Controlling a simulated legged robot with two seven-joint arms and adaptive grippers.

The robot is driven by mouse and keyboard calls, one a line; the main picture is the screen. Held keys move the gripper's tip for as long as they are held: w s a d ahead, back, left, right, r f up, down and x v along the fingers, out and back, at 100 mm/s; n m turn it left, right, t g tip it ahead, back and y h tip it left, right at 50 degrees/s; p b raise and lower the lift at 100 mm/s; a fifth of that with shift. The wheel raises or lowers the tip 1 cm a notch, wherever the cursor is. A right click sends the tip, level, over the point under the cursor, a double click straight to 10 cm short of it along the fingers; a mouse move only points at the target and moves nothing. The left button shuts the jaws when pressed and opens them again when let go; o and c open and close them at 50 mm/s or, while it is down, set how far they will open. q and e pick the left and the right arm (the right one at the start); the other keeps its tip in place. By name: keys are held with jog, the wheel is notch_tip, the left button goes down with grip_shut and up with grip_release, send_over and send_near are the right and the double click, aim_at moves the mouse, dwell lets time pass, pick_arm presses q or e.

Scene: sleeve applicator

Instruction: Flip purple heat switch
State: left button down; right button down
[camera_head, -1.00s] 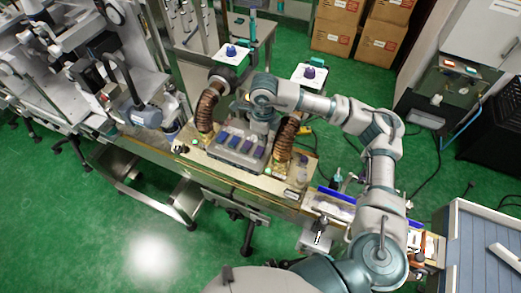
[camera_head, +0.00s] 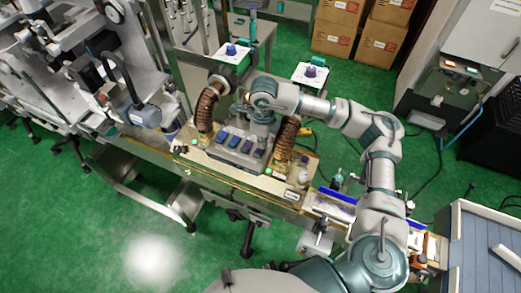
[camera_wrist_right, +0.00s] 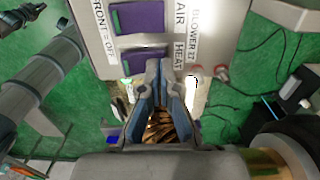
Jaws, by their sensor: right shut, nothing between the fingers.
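The grey control box (camera_head: 232,155) sits on the machine's bench in the head view, with several purple-blue switches on its sloped top. In the right wrist view, the purple heat switch (camera_wrist_right: 132,62) lies by the printed word HEAT. Another purple switch (camera_wrist_right: 140,17), with a green end, lies above it by the word AIR. My right gripper (camera_wrist_right: 162,66) is shut and empty, its fingertips over the right part of the heat switch. I cannot tell whether they touch it. In the head view the right gripper (camera_head: 258,118) is just behind the box, partly hidden by the wrist. My left gripper is not in view.
Ribbed brown hoses (camera_head: 206,108) rise on both sides of the box; the right one (camera_head: 287,135) is close to my arm. Two white plates with blue-purple knobs (camera_head: 234,50) stand behind. Cardboard boxes (camera_head: 335,27) are at the back.

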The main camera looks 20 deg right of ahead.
jog(key=shift+r, duration=0.15)
jog(key=shift+a+r, duration=0.15)
jog(key=shift+r, duration=0.1)
jog(key=shift+a+r+p, duration=0.2)
jog(key=shift+r+p, duration=0.2)
jog(key=shift+r, duration=0.2)
jog(key=shift+a+r+p, duration=0.15)
jog(key=shift+r+p, duration=0.25)
jog(key=shift+r, duration=0.15)
jog(key=shift+r+p, duration=0.4)
jog(key=shift+r, duration=0.35)
jog(key=shift+d+r+p, duration=0.2)
jog(key=shift+r+p, duration=0.15)
jog(key=shift+r, duration=0.3)
jog(key=shift+d+r+p, duration=0.2)
jog(key=shift+r+p, duration=0.15)
jog(key=shift+r, duration=0.3)
jog(key=shift+a, duration=0.25)
